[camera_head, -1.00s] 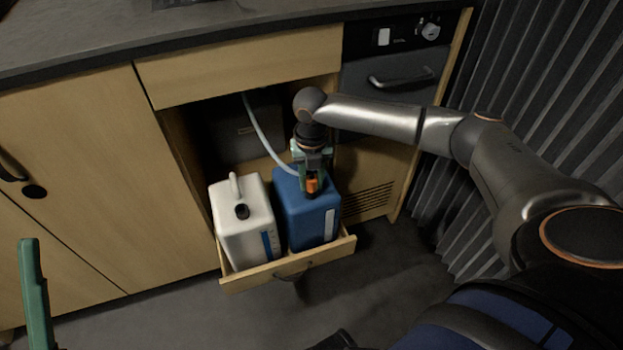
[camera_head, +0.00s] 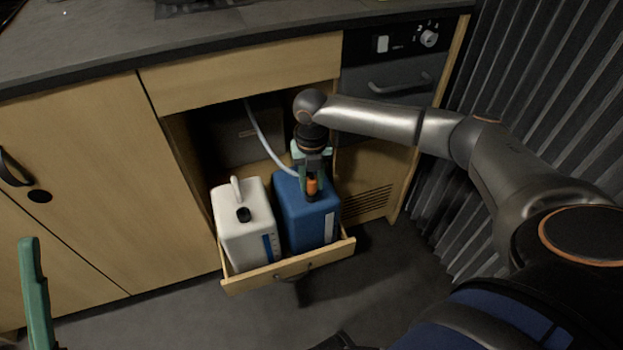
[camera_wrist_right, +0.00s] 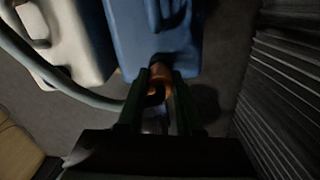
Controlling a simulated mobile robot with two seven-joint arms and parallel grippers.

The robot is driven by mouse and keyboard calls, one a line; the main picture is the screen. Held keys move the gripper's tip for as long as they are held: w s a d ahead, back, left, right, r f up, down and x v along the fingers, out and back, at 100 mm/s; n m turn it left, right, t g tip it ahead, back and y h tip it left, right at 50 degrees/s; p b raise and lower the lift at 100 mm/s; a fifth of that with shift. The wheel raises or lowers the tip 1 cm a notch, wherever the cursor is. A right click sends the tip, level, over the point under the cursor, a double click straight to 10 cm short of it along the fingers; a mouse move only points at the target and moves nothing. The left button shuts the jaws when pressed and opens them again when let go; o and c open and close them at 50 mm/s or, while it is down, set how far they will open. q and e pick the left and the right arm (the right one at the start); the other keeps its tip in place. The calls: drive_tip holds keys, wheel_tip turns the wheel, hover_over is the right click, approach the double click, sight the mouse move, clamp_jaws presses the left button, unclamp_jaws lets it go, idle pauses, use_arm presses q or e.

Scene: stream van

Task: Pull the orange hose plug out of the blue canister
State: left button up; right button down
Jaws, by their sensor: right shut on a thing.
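The blue canister (camera_head: 305,215) stands upright in the pulled-out drawer; it also shows at the top of the right wrist view (camera_wrist_right: 150,35). The orange hose plug (camera_head: 312,186) is at the canister's top, between the fingers of my right gripper (camera_head: 311,184). In the right wrist view the orange plug (camera_wrist_right: 161,72) sits between the two dark fingers, at the canister's dark opening. Whether it is still seated there I cannot tell. The right gripper is shut on it from above.
A white canister (camera_head: 245,225) stands left of the blue one in the drawer (camera_head: 290,270). A pale hose (camera_head: 262,140) runs from the cabinet to the plug area. The cabinet front and counter (camera_head: 200,35) lie above. A corrugated curtain (camera_head: 560,120) is at the right.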

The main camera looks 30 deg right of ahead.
drive_tip(key=shift+r+p, duration=1.15)
drive_tip(key=shift+p, duration=0.4)
drive_tip(key=shift+r+p, duration=1.45)
drive_tip(key=shift+p, duration=0.6)
